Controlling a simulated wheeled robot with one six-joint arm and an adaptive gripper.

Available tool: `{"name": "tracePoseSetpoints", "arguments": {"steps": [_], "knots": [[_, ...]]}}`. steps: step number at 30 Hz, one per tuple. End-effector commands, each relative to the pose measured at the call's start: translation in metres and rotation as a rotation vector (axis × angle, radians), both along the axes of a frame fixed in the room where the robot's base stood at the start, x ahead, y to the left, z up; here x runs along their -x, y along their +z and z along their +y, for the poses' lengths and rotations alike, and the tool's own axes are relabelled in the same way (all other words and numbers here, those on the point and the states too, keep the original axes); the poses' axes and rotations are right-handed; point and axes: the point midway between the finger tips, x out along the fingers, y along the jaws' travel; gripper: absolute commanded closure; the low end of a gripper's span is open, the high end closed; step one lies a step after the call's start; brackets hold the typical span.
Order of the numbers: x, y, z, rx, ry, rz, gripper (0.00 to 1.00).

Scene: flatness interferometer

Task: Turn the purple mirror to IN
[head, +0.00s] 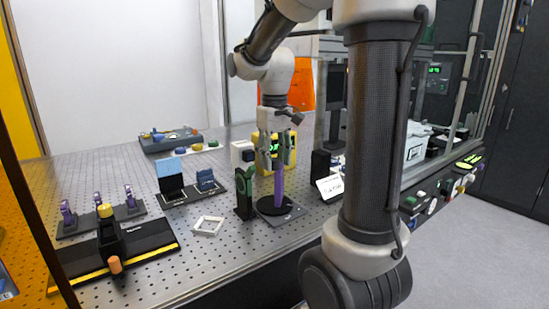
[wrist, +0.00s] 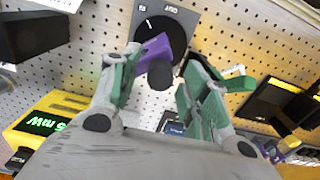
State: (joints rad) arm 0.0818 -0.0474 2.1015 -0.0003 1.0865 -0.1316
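The purple mirror (head: 279,187) stands upright on a black round turntable (head: 267,207) with a grey plate, near the front edge of the table. In the wrist view the purple mirror (wrist: 152,50) has a dark round end, and the black disc (wrist: 152,28) bears a white mark. Two small labels sit on the plate's far side; one seems to read OUT, upside down, the other is too small to read surely. My gripper (head: 276,161) points down over the mirror, fingers apart. In the wrist view my gripper (wrist: 165,60) has the mirror's top between its fingers, nearer the left one; contact is unclear.
A dark green-topped post (head: 245,195) stands close left of the turntable. A white square frame (head: 208,226) lies to the left.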

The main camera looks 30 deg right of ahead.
Motion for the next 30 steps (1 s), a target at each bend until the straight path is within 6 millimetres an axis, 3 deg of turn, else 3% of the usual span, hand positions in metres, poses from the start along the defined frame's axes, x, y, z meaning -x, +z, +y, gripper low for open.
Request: {"name": "tracePoseSetpoints", "arguments": {"steps": [8,21,30], "knots": [[0.0,0.01,0.0,0.0,-0.001,-0.001,0.54],[-0.001,0.1,0.0,0.0,0.0,-0.003,0.54],[0.0,0.12,0.0,0.0,0.0,0.0,0.54]]}}
